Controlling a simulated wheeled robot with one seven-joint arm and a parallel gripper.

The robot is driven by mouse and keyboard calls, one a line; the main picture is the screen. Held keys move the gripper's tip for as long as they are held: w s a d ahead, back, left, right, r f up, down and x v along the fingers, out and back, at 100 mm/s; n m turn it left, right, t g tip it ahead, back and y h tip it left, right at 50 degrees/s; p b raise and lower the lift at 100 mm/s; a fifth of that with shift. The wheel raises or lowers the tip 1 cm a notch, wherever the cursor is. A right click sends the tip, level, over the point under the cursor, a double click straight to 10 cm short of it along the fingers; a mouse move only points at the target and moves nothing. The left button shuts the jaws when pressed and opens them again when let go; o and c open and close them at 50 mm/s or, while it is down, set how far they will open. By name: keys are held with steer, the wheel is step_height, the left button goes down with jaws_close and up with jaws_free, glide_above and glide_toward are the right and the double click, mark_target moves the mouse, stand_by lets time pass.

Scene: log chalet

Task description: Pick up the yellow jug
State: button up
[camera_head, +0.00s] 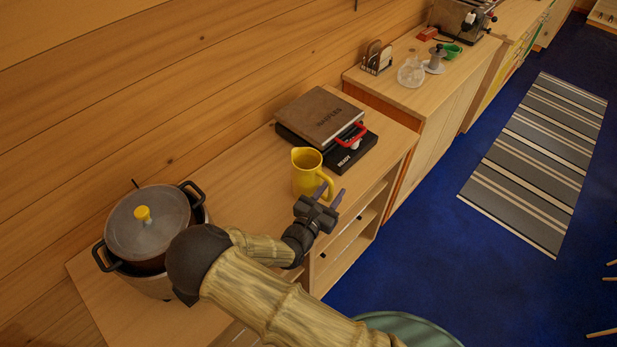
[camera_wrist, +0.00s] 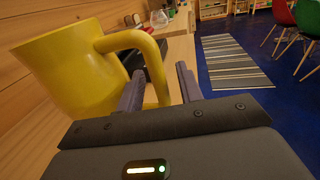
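The yellow jug (camera_head: 307,170) stands upright on the wooden counter (camera_head: 240,190), in front of the waffle maker. Its handle faces right, toward my gripper. In the wrist view the jug (camera_wrist: 70,75) fills the left side, with its handle (camera_wrist: 135,42) reaching toward the fingers. My gripper (camera_head: 332,195) is beside the handle, near the counter's front edge. In the wrist view its two fingers (camera_wrist: 160,88) are apart. The left finger overlaps the lower handle in the picture; I cannot tell whether it touches.
A waffle maker (camera_head: 322,120) sits close behind the jug. A lidded pot (camera_head: 150,228) stands at the left end of the counter. A farther counter (camera_head: 398,92) holds a toast rack (camera_head: 378,57) and glassware. A striped rug (camera_head: 540,150) lies on the open blue floor.

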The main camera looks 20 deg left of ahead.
jaws_close()
steer(key=shift+r, duration=0.1)
step_height(320, 180, up, 10)
steer(key=shift+f+b, duration=0.1)
steer(key=shift+b, duration=0.8)
stand_by(0.3)
